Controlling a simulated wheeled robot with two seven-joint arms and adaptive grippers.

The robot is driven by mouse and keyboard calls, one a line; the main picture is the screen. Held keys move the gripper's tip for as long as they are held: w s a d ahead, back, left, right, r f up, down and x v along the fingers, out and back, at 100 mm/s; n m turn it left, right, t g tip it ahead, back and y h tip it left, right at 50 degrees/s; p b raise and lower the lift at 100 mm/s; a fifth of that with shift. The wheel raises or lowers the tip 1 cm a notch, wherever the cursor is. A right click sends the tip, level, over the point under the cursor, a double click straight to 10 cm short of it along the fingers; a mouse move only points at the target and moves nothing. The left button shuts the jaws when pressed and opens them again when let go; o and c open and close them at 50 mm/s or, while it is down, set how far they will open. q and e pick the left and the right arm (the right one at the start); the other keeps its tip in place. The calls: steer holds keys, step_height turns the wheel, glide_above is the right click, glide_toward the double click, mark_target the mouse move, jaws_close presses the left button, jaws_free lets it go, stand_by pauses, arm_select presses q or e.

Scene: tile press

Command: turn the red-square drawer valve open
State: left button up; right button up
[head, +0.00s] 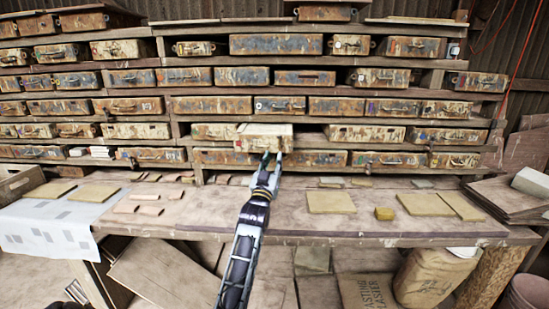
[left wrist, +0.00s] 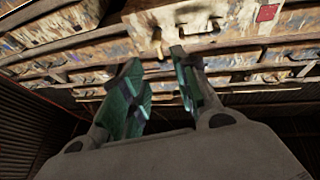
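A worn, pale drawer front with a red square (left wrist: 267,13) is in the left wrist view, with the square near the top right. Contact with the drawer cannot be told. My right gripper is not in view.
The rack holds rows of similar worn drawers (head: 275,45). The bench (head: 285,215) below carries flat tiles (head: 331,202), a yellow block (head: 384,214) and a white cloth (head: 45,225) at left. The bench middle around my left arm is mostly clear.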

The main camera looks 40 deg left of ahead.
arm_select(q)
steer(key=shift+v, duration=1.5)
